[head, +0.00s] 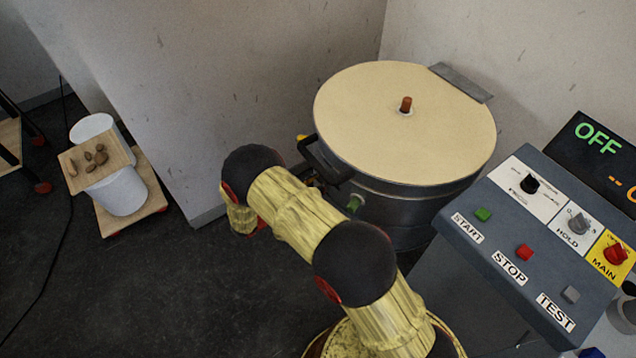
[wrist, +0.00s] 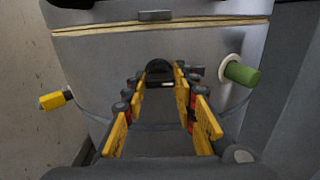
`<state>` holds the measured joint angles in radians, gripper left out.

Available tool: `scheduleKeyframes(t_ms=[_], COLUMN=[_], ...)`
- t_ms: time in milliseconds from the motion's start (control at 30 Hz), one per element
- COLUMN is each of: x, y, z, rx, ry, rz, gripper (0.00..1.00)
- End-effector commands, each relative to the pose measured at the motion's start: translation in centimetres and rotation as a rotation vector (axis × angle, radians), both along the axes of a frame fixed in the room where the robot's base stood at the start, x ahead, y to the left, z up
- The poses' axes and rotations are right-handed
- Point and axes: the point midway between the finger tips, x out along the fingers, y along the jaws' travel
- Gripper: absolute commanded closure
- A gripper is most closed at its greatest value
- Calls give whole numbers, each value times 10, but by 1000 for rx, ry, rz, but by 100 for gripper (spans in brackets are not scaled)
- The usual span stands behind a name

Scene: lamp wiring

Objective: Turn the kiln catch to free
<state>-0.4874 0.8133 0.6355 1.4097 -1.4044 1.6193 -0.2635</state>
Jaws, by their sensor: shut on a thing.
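The kiln (head: 400,195) is a round grey metal drum with a cream lid (head: 370,110). In the wrist view its grey wall (wrist: 110,60) fills the background, under a pale seam. My gripper (wrist: 163,83) points at this wall, its yellow fingers on either side of a dark rounded piece (wrist: 160,67), which looks like the catch. The fingers are shut on it; a short pale mark shows below its top. Which way the catch is turned, I cannot tell. In the head view my arm hides the fingertips and the catch.
A green knob (wrist: 241,74) sticks out right of my fingers and a yellow-tipped peg (wrist: 55,100) left of them. A control panel (head: 500,245) stands at right. A wall block (head: 215,90) is close at left.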

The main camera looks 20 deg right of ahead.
Motion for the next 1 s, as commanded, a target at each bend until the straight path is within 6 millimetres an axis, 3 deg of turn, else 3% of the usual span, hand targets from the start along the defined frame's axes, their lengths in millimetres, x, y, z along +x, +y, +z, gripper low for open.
scheduleKeyframes(t_ms=[333,667,867,1000], x=[0,-1,-8,-16], y=[0,2,25,54], z=[-1,0,-1,-1], rx=[1,1,1,0], ry=[1,0,0,-1], rz=[0,1,3,5], gripper=[54,54,54,54])
